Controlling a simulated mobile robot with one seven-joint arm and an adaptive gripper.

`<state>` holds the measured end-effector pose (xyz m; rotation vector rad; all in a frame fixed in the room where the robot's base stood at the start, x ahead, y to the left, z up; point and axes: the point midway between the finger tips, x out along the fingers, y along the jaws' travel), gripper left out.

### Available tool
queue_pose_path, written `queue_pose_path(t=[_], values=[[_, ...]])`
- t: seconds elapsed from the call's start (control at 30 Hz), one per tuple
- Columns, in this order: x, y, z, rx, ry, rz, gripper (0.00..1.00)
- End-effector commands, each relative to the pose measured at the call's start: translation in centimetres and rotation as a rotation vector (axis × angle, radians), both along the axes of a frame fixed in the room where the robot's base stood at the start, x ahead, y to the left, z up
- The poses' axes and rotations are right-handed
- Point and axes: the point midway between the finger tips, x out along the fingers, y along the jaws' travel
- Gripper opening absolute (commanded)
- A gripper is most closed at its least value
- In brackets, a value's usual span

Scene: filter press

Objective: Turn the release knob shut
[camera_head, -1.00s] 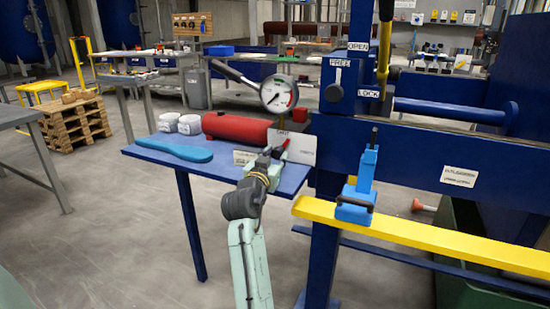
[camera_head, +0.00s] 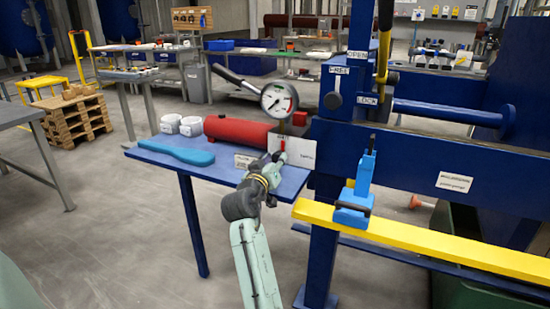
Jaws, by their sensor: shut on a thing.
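The release knob (camera_head: 283,146) shows as a small upright red piece in front of a white label plate (camera_head: 303,153), at the right end of the red cylinder (camera_head: 238,132). The plate has small lettering above the knob and at its right side, too small to read surely. My gripper (camera_head: 279,157) is at the knob, shut on it, and hides its lower part. The fingers are small and partly hidden by my wrist. A round gauge (camera_head: 279,97) stands above the knob.
A blue post (camera_head: 327,180) and a yellow bar (camera_head: 430,241) with a blue clamp (camera_head: 355,195) stand to the right.

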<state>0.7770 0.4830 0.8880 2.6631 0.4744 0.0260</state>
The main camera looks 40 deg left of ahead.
Motion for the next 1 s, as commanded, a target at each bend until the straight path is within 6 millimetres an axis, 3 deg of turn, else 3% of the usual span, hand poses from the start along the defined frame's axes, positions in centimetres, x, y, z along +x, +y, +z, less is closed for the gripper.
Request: queue_pose_path(t=[0.6, 0.63, 0.73, 1.0], values=[[0.02, -0.02, 0.02, -0.049, -0.014, -0.001, 0.02], [0.02, -0.02, 0.02, -0.05, -0.013, -0.001, 0.31], [0.02, -0.02, 0.02, -0.05, -0.012, -0.001, 0.38], [-0.01, 0.0, 0.01, -0.049, -0.013, 0.0, 0.38]])
